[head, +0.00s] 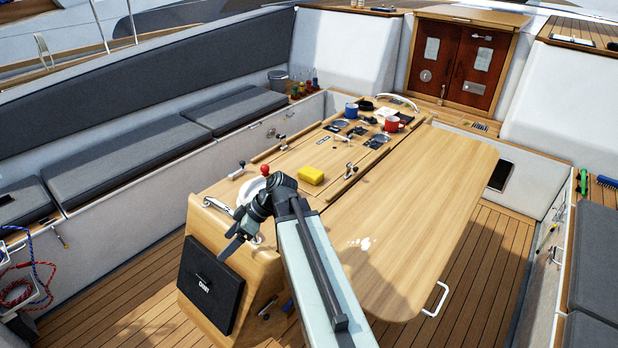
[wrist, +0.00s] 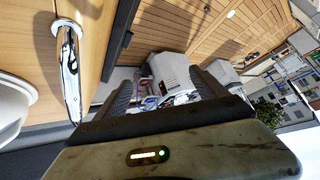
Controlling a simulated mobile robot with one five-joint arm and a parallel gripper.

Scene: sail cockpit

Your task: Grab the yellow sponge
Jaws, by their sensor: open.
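The yellow sponge (head: 311,175) lies on the wooden cockpit table (head: 420,215), near its left part, in the head view. It does not show in the wrist view. My gripper (head: 230,250) is at the near left end of the table, apart from the sponge, to its left and nearer to me. In the wrist view my gripper (wrist: 166,88) is open, with its two dark fingers apart and no object held between them.
A white round bowl-like thing (head: 251,188) and a red knob (head: 265,170) stand between my gripper and the sponge. A metal handle (wrist: 70,75) is close in the wrist view. Mugs, including a red one (head: 392,123), stand farther back. The table's right part is clear.

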